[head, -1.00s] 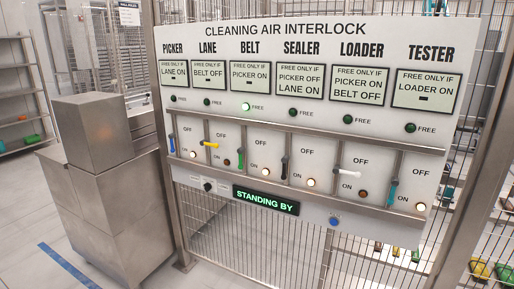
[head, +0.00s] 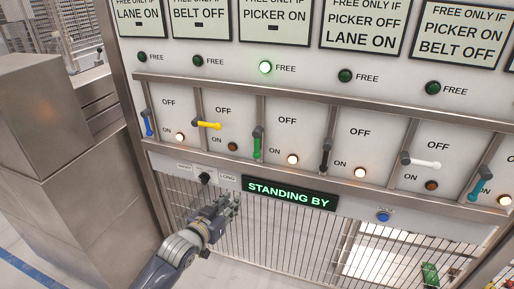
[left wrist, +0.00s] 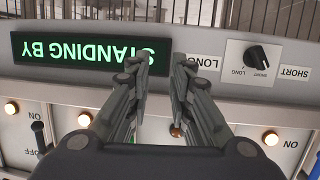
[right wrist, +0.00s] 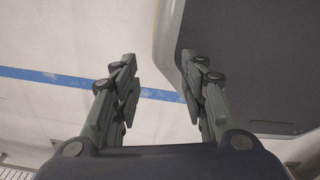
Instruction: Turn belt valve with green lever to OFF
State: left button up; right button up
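The belt valve's green lever (head: 257,147) hangs down on the ON side of its panel, and the ON lamp (head: 292,159) beside it is lit. The green FREE lamp (head: 265,67) above it is lit too. My left gripper (head: 232,200) is below the lever row, in front of the bars just left of the STANDING BY display (head: 289,193). In the left wrist view my left gripper (left wrist: 165,68) is open and empty; the green lever is mostly hidden there. My right gripper (right wrist: 157,68) is open and empty over the floor, outside the head view.
The yellow lever (head: 208,125) sticks out sideways left of the green one, and the black lever (head: 326,152) hangs to its right. A horizontal rail (head: 300,103) runs above the levers. A black selector knob (head: 205,178) and a blue button (head: 383,215) sit lower down.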

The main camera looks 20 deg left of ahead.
aim_at(257, 152)
pick_arm(q)
jog(key=s+d+r+m+t+h, duration=0.1)
jog(key=d+r+t+h, duration=0.15)
jog(key=r, duration=1.35)
jog(key=shift+t+y, duration=0.25)
jog(key=x, duration=0.6)
jog(key=d+x, duration=0.1)
jog(key=x, duration=0.3)
jog(key=shift+r+p, duration=0.3)
jog(key=shift+p, duration=0.1)
jog(key=shift+w, duration=0.1)
pick_arm(e)
jog(key=shift+w+d+r, duration=0.15)
jog(key=shift+d+r, duration=0.05)
jog(key=shift+r, duration=0.1)
pick_arm(q)
grip_shut()
